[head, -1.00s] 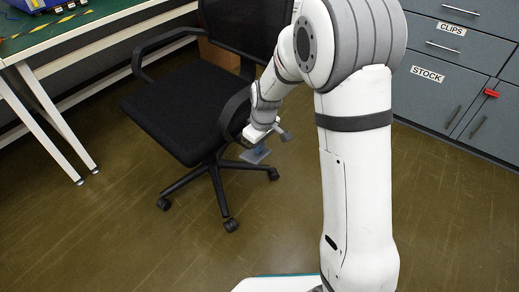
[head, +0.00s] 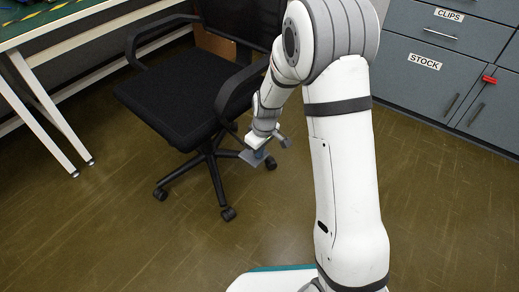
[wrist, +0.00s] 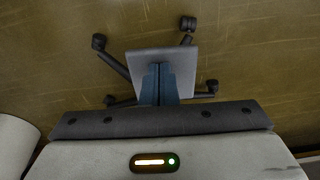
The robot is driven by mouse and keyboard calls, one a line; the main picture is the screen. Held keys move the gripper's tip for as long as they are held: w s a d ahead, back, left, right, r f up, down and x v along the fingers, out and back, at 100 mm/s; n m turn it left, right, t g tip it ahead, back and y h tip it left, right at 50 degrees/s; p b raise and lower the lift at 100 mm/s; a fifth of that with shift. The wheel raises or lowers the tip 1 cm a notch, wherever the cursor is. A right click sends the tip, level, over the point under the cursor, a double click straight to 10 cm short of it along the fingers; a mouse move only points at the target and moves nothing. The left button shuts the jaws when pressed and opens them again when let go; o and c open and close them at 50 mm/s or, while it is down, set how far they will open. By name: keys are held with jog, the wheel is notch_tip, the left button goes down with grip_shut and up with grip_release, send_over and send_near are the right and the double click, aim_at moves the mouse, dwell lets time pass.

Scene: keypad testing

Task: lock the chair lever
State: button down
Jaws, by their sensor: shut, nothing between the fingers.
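The black office chair (head: 170,115) stands left of my arm, on a five-legged caster base (head: 222,185). No lever is clearly visible on it; the underside of the seat is hidden. My gripper (head: 257,156) is low beside the chair's right side, below the armrest and near the base. Its blue fingers (wrist: 160,84) are shut together.
A green-topped workbench (head: 45,22) with white legs stands at the left. Grey drawer cabinets (head: 440,65) labelled CLIPS and STOCK stand at the right. The brown floor (head: 120,240) is clear in front of the chair.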

notch_tip(320, 180, up, 5)
jog(key=p, duration=0.3)
jog(key=shift+s+d, duration=0.1)
jog(key=shift+s, duration=0.05)
jog(key=s+d+r+p, duration=0.3)
jog(key=r, duration=0.4)
jog(key=shift+d+r, duration=0.2)
jog(key=shift+r, duration=0.05)
jog(key=s+d+r+m+p, duration=0.3)
jog(key=s+r+p, duration=0.4)
jog(key=r, duration=0.7)
jog(key=s+d+r+m+t+p, duration=0.1)
jog(key=s+r+p, duration=0.5)
jog(key=r+p, duration=0.6)
jog(key=s+d+r+m+h+p, duration=0.1)
jog(key=s+d+r+m+p, duration=0.3)
jog(key=r, duration=1.4)
jog(key=s+m+p, duration=0.1)
jog(key=s+p, duration=0.2)
jog(key=p, duration=0.3)
jog(key=shift+s+d, duration=0.35)
